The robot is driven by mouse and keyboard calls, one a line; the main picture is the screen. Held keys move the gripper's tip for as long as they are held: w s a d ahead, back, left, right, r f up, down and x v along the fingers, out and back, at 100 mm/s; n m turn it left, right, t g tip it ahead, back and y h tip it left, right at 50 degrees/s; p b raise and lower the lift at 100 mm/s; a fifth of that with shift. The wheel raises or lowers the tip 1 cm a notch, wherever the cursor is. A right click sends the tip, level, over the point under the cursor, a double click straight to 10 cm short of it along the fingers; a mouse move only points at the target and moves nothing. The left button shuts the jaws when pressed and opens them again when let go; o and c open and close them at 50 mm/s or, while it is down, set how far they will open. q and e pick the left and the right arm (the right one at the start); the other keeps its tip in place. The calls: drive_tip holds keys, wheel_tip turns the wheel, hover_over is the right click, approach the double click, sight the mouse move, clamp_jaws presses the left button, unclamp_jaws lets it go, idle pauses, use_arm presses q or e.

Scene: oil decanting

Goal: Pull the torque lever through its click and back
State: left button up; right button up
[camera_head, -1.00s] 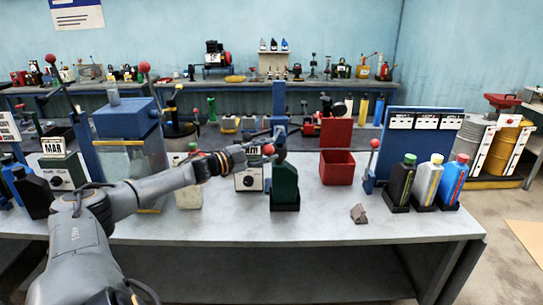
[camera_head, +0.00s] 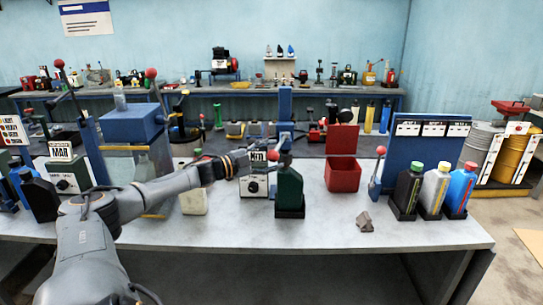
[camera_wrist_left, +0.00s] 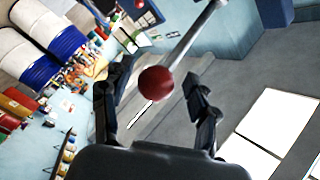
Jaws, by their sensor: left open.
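The torque lever's red ball (camera_head: 273,155) shows in the head view, in front of a blue post (camera_head: 285,105) on the grey workbench (camera_head: 290,232). In the left wrist view the red ball (camera_wrist_left: 155,84) lies between my open fingers, on the end of a silver rod (camera_wrist_left: 195,35) that runs to the upper right. My left gripper (camera_head: 258,158) reaches in from the left, just left of the ball; in the wrist view the gripper (camera_wrist_left: 158,100) has a finger on each side, apart from the ball. My right gripper is out of view.
A dark green bottle (camera_head: 289,188) stands just in front of the lever. A small white-fronted box with a dial (camera_head: 256,186) is behind it. A red bin (camera_head: 342,176) and several bottles (camera_head: 434,188) stand to the right. The bench front is mostly clear, with one grey scrap (camera_head: 364,222).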

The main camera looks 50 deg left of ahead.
use_arm(q)
wheel_tip(320, 180, up, 11)
drive_tip(key=shift+a+f, duration=0.15)
drive_tip(key=shift+f, duration=0.05)
idle(0.3)
